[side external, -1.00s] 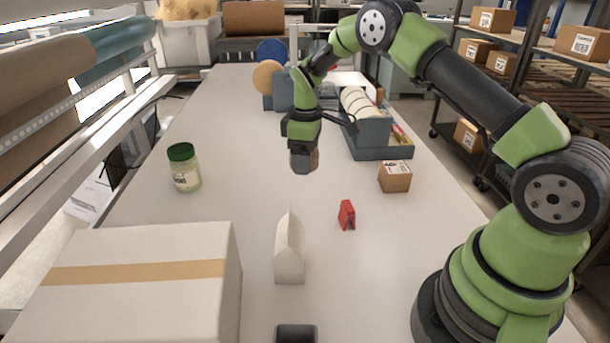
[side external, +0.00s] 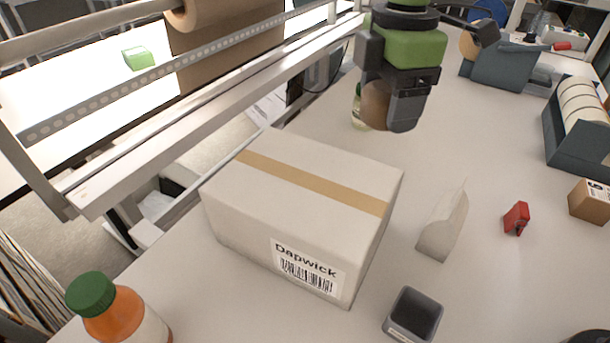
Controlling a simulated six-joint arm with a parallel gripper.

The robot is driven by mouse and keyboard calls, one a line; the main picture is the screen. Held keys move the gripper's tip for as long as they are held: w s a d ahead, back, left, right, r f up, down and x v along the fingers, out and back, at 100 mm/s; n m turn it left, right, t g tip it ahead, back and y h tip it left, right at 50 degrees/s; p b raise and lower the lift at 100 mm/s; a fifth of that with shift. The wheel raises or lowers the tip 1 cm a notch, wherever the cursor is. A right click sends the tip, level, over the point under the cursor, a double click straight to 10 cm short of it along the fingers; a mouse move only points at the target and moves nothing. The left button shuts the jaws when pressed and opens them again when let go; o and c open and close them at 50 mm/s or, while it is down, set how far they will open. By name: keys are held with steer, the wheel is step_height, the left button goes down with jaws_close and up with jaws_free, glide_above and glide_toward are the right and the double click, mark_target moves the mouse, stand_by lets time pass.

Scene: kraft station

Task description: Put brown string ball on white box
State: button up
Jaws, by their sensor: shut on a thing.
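The white box (side external: 265,205) stands closed on the table in the middle of the view, with a tan tape strip along its top and a "Dapwick" barcode label on its front. My gripper (side external: 389,112) hangs in the air near the box's far right corner, pointing down. It is shut on the brown string ball (side external: 374,104), of which only a rounded brown part shows beside the dark finger. The rest of the ball is hidden by the gripper. The ball appears apart from the box; its exact height above the box top is hard to tell.
A white paper bag (side external: 443,228), a red object (side external: 516,218), a dark square cup (side external: 413,314) and a small cardboard box (side external: 591,201) stand right of the white box. An orange bottle (side external: 115,312) is front left. A jar (side external: 357,108) is partly hidden behind my gripper.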

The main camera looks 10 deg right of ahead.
mark_target(345, 195)
steer(key=s+a+r+n, duration=0.2)
steer(key=s+a+n, duration=0.1)
steer(key=s+a, duration=0.25)
steer(key=f, duration=0.6)
steer(key=w+a+f, duration=0.1)
steer(key=f, duration=0.2)
steer(key=shift+f, duration=0.15)
steer(key=o, duration=0.9)
steer(key=shift+o, duration=0.2)
step_height(345, 195, up, 12)
